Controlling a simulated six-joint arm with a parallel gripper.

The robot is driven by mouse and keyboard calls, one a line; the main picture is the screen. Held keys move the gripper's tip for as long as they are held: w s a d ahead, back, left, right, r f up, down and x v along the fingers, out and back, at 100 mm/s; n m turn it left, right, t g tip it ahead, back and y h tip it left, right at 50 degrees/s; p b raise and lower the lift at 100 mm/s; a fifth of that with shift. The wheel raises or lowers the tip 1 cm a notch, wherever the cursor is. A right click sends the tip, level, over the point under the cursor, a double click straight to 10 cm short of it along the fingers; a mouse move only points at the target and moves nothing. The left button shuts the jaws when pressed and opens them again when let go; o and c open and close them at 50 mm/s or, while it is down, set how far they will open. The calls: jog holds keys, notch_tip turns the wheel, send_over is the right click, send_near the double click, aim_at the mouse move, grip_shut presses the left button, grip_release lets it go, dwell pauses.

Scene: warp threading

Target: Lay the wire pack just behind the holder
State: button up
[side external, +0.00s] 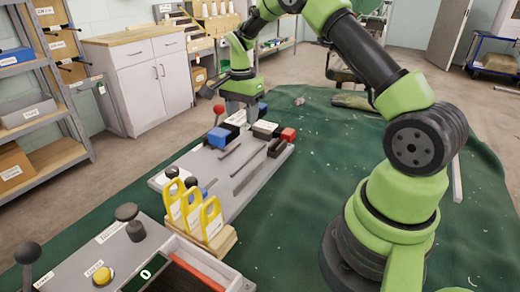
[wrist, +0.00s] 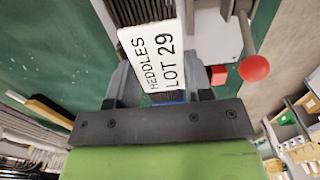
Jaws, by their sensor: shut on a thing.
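My gripper (side external: 240,108) is over the far end of a grey fixture board. In the wrist view, my gripper (wrist: 160,82) has its two dark fingers on either side of a white pack labelled "HEDDLES LOT 29" (wrist: 160,52), which I take as the wire pack; it sits slightly tilted between them. In the side view the pack is small and partly hidden by the gripper and nearby blocks. A wooden rack (side external: 218,243) with yellow tags stands at the near end of the board. I cannot tell which part is the holder.
A red-knobbed lever (wrist: 254,67) stands close to the pack. A control box (side external: 75,275) is at the front. Green cloth (side external: 290,225) to the right is clear.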

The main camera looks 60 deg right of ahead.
send_over(296, 191)
jog(key=f, duration=0.1)
notch_tip(296, 191, down, 10)
jog(key=shift+f, duration=0.1)
dwell(0.5)
jog(key=shift+a, duration=0.1)
jog(key=o, duration=1.2)
jog(key=shift+f, duration=0.15)
